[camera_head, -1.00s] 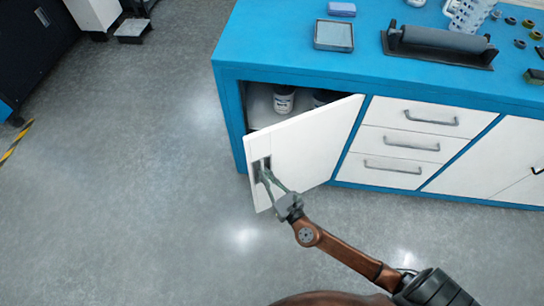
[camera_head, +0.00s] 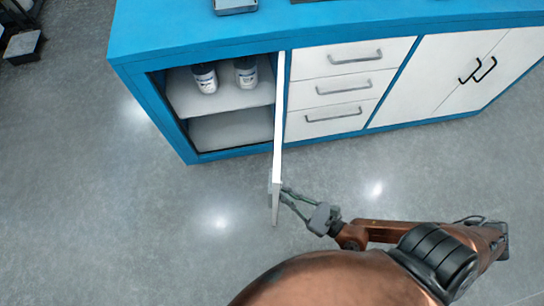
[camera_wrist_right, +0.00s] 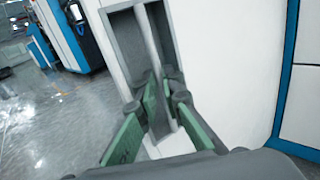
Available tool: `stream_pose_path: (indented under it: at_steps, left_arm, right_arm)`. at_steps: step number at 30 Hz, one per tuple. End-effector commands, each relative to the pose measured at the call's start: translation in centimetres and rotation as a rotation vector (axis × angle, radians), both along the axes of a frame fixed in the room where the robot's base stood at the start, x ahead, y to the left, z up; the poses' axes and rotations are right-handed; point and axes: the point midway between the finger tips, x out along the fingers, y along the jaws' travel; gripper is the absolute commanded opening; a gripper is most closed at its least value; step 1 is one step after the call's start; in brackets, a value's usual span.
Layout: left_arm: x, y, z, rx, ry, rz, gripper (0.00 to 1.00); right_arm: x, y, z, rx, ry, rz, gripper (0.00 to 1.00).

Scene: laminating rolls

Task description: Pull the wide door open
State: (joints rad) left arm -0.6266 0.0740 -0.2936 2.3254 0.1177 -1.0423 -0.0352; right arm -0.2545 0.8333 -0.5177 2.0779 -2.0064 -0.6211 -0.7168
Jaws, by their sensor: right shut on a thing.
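The wide white door (camera_head: 279,125) of the blue cabinet stands well open in the head view, seen nearly edge-on and sticking out toward me. My right gripper (camera_head: 283,192) is at its outer edge. In the right wrist view, the gripper's green fingers (camera_wrist_right: 157,108) are closed around the upright bar (camera_wrist_right: 150,45) of the recessed grey handle (camera_wrist_right: 125,38) in the white door (camera_wrist_right: 220,60). The cabinet's inside shows a shelf (camera_head: 225,98) with two white jars (camera_head: 205,78) on it. My left gripper is in neither view.
Three white drawers (camera_head: 340,88) with grey handles are right of the door opening. Further right are closed white doors (camera_head: 470,75) with black handles. The grey floor (camera_head: 120,220) left of the open door is clear.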

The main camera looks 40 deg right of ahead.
Motion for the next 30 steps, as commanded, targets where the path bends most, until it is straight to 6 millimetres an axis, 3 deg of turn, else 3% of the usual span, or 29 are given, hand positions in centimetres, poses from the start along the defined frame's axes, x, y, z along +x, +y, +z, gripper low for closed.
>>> stream_pose_path:
  at_steps: [1, 9, 30]
  left_arm:
    - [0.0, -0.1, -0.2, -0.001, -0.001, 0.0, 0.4]
    - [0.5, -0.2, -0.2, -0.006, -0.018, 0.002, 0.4]
    - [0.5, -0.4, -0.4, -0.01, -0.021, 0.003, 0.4]
  right_arm:
    - [0.5, -2.0, 0.0, -0.012, -0.011, -0.011, 0.0]
    - [-0.8, -4.0, 0.2, -0.007, -0.014, 0.077, 0.0]
    - [-1.4, -5.1, 0.4, -0.001, -0.02, 0.116, 0.0]
